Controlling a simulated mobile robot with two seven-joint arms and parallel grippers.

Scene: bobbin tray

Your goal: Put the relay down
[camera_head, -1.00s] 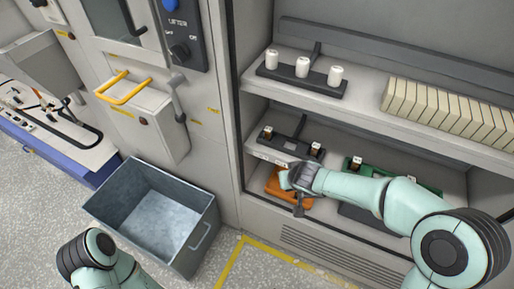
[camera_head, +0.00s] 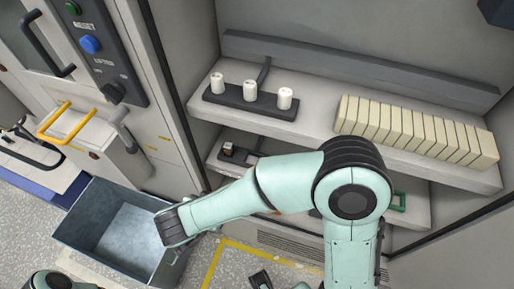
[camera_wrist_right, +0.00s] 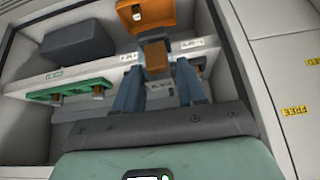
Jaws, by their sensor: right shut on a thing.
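My right gripper (camera_wrist_right: 158,80) shows in the right wrist view, its two blue-grey fingers closed on a small brown block, the relay (camera_wrist_right: 155,53). An orange piece (camera_wrist_right: 165,14) appears just beyond the relay; I cannot tell whether the two touch. In the head view my right arm reaches left, its dark wrist over the right side of the grey bin. The right fingers and the relay are hidden there.
The open grey bin (camera_head: 72,236) stands on the floor at left. The upper shelf (camera_head: 313,122) holds a dark rack (camera_head: 250,106) with three white bobbins and a row of cream blocks (camera_head: 415,128). A green rack (camera_wrist_right: 68,91) with brown blocks stands on the lower shelf, largely hidden by my arm.

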